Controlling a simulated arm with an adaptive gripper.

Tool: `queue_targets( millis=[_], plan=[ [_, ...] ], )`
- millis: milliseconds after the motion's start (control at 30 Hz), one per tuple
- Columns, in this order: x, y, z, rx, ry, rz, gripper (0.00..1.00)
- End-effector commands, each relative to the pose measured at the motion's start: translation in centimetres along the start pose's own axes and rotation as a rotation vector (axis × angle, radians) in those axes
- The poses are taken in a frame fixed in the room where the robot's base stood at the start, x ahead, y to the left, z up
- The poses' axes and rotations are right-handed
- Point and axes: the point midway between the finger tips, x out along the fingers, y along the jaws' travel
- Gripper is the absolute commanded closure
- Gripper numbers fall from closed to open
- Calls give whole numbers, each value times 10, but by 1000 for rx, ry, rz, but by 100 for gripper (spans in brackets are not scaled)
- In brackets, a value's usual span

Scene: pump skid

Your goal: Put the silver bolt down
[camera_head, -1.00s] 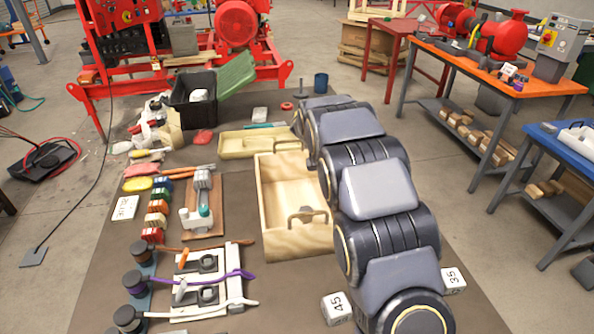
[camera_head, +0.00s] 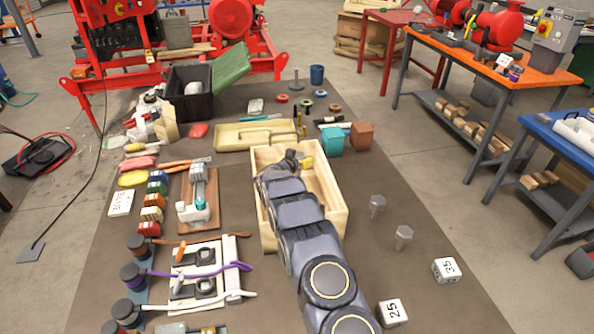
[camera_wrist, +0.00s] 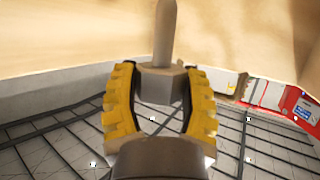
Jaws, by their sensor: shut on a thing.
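In the wrist view a grey metal bolt (camera_wrist: 163,82) with a hex head and a plain shank sits between the yellow fingers of my gripper (camera_wrist: 160,98). The fingers are shut on its head and the shank points to the top of the picture. In the head view my gripper (camera_head: 303,164) is at the far end of the open wooden box (camera_head: 338,198), over or inside it; I cannot tell the height. The held bolt cannot be made out in the head view. Two other silver-grey bolts, one farther back (camera_head: 377,206) and one nearer (camera_head: 403,237), stand on the dark mat right of the box.
White number blocks, 35 (camera_head: 446,270) and 25 (camera_head: 391,313), lie at the front right. A teal bin (camera_head: 332,140) and a brown bin (camera_head: 362,135) stand behind the box. Bare mat surrounds the two bolts.

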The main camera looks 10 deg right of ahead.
Motion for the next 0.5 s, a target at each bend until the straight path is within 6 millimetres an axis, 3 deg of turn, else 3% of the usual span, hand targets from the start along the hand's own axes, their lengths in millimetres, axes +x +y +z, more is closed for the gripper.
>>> queue_targets(
  millis=[500],
  plan=[
    [22, 0, 51, 1, 2, 1, 86]
  ],
)
